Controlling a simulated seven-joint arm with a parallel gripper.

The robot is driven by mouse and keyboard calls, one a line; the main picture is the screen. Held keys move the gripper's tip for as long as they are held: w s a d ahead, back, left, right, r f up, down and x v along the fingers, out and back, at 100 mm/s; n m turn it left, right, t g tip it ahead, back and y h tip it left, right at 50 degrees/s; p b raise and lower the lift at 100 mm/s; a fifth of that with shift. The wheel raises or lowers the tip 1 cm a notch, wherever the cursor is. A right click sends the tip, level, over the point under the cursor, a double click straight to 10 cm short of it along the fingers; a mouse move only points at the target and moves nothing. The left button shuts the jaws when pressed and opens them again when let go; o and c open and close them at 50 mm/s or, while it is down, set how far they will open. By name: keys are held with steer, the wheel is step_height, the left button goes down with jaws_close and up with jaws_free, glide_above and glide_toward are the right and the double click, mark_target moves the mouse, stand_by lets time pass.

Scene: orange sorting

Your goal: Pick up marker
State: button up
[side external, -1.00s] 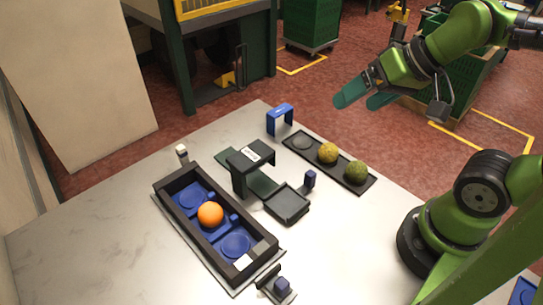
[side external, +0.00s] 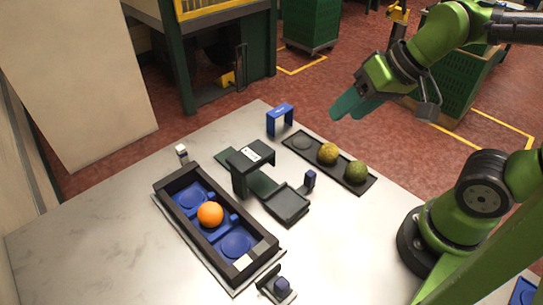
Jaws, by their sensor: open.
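I cannot make out for certain which thing is the marker. A small dark blue upright block (side external: 310,179) stands beside the black square tray, and another small blue block (side external: 282,285) sits in a black holder at the table's front edge. My gripper (side external: 350,110) has teal fingers and is open and empty. It hangs high, well above and to the right of both blocks, pointing down and left. The fingers partly overlap in this view.
A black-walled bin (side external: 166,207) with blue cups holds an orange (side external: 210,215). A dark stand (side external: 240,182) adjoins a square tray (side external: 302,220). A black strip (side external: 341,172) holds a yellow fruit (side external: 327,153) and a green fruit (side external: 356,172). A blue arch (side external: 281,109) stands behind.

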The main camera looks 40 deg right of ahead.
steer(key=w+a+f+n+g, duration=0.2)
steer(key=w+a, duration=0.5)
steer(key=w, duration=0.4)
steer(key=n+h, duration=0.2)
steer(key=h, duration=0.1)
glide_toward(181, 154)
steer(key=shift+m, duration=0.3)
steer(key=x, duration=0.3)
steer(key=d+x, duration=0.1)
steer(key=x, duration=0.2)
steer(key=shift+w+d+f, duration=0.15)
steer(key=shift+w+a+x, duration=0.1)
steer(key=shift+w+x, duration=0.05)
steer(key=shift+x, duration=0.85)
steer(key=shift+w+a+x, duration=0.1)
steer(key=shift+w+x, duration=0.05)
steer(key=shift+x, duration=0.8)
steer(key=shift+w+a+x, duration=0.1)
steer(key=shift+a+x, duration=0.05)
steer(key=shift+x, duration=0.85)
steer(key=shift+t, duration=0.3)
jaws_close()
